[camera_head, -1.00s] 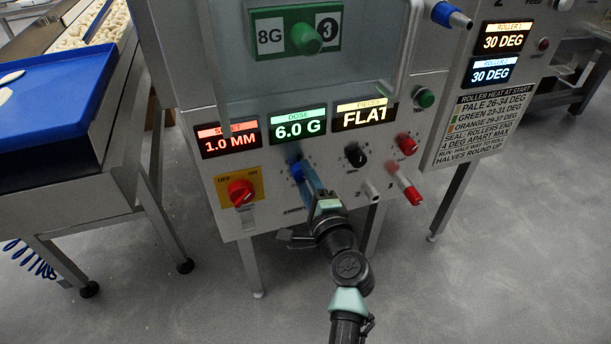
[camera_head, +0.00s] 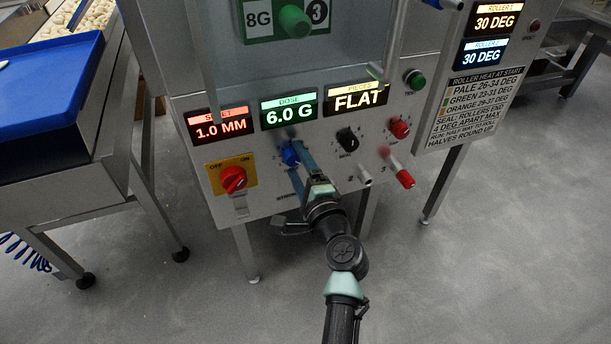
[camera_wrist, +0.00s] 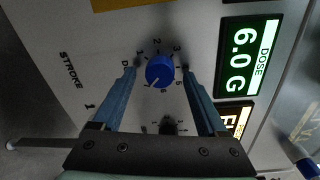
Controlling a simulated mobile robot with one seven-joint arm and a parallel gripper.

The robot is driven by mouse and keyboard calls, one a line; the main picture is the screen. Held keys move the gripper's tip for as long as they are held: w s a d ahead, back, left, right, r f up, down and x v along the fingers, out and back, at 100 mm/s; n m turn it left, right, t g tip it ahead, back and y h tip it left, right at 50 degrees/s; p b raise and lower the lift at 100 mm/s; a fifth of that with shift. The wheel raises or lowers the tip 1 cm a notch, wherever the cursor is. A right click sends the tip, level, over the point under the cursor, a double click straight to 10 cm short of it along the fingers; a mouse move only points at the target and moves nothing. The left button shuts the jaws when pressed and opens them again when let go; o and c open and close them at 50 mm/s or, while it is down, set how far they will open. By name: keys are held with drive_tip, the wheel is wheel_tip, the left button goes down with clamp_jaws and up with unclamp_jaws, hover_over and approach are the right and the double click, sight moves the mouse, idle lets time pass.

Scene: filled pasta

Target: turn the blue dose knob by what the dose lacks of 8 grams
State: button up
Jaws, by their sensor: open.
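The blue dose knob (camera_head: 289,154) is on the machine's front panel, below the dose display (camera_head: 289,110), which reads 6.0 G. In the wrist view the knob (camera_wrist: 159,70) sits between the two fingers of my gripper (camera_wrist: 160,80), with a gap on each side. A numbered dial surrounds it, and its white mark points to the lower left. My gripper (camera_head: 298,158) is open at the knob in the head view. The dose display (camera_wrist: 246,56) also shows 6.0 G in the wrist view. The green card (camera_head: 290,20) above reads 8G and 3.
A red switch (camera_head: 233,179) on a yellow plate is left of the knob. A black knob (camera_head: 347,139) and a red knob (camera_head: 399,128) are to the right, with a red-tipped lever (camera_head: 404,178) below. A blue tray (camera_head: 50,80) stands left; the floor in front is clear.

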drive_tip(key=p+v, duration=0.3)
drive_tip(key=v, duration=0.9)
drive_tip(key=shift+s, duration=0.35)
drive_tip(key=shift+d, duration=0.15)
